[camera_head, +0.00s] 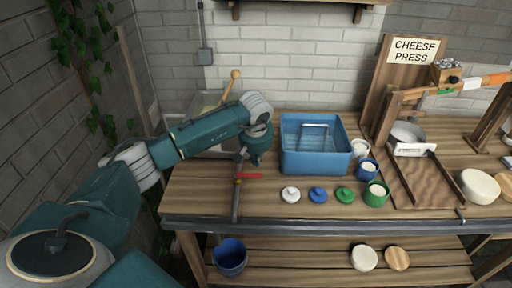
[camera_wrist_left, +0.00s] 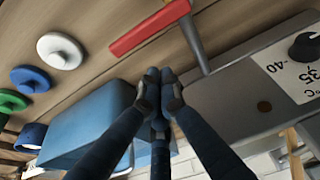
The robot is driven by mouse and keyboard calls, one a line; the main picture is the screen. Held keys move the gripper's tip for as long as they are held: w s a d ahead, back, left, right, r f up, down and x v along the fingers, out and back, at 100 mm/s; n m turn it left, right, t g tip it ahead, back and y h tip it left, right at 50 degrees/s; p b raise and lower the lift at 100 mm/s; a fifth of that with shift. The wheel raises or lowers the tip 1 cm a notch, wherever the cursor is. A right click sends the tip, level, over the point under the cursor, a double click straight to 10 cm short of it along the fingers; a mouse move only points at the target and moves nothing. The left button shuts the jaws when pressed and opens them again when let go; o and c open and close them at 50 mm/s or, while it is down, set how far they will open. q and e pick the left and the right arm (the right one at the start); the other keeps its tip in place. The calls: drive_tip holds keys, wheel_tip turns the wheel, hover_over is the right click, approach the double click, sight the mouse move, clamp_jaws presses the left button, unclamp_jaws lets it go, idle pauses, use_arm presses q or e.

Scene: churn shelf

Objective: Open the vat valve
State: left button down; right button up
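The valve's red handle (camera_head: 249,176) sticks out to the right from a thin metal pipe (camera_head: 236,200) at the left end of the bench. In the left wrist view, the red handle (camera_wrist_left: 150,27) and the pipe lie beyond my fingertips, with no contact visible. The vat (camera_head: 203,102) stands behind my left arm, mostly hidden; its grey side (camera_wrist_left: 235,105) shows in the wrist view. My left gripper (camera_head: 255,158) points down just above the handle. In the wrist view its fingers (camera_wrist_left: 160,88) are drawn together with nothing between them. My right gripper is out of view.
A blue tub (camera_head: 288,160) stands just right of the gripper. White (camera_head: 290,194), blue (camera_head: 318,195) and green (camera_head: 345,194) lids lie in front of it, beside small cups. A cheese press (camera_head: 440,95) stands at right. A blue bucket (camera_head: 230,257) sits on the lower shelf.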

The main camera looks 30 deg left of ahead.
sight(249, 177)
use_arm(q)
drive_tip(key=shift+s+d+r+p, duration=0.15)
drive_tip(key=shift+s+d+p, duration=0.15)
drive_tip(key=shift+s, duration=0.35)
drive_tip(key=shift+s+d+r+p, duration=0.1)
drive_tip(key=shift+s+d+p, duration=0.1)
drive_tip(key=shift+s+d, duration=0.3)
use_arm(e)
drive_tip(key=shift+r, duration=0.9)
use_arm(q)
drive_tip(key=shift+a+f, duration=0.1)
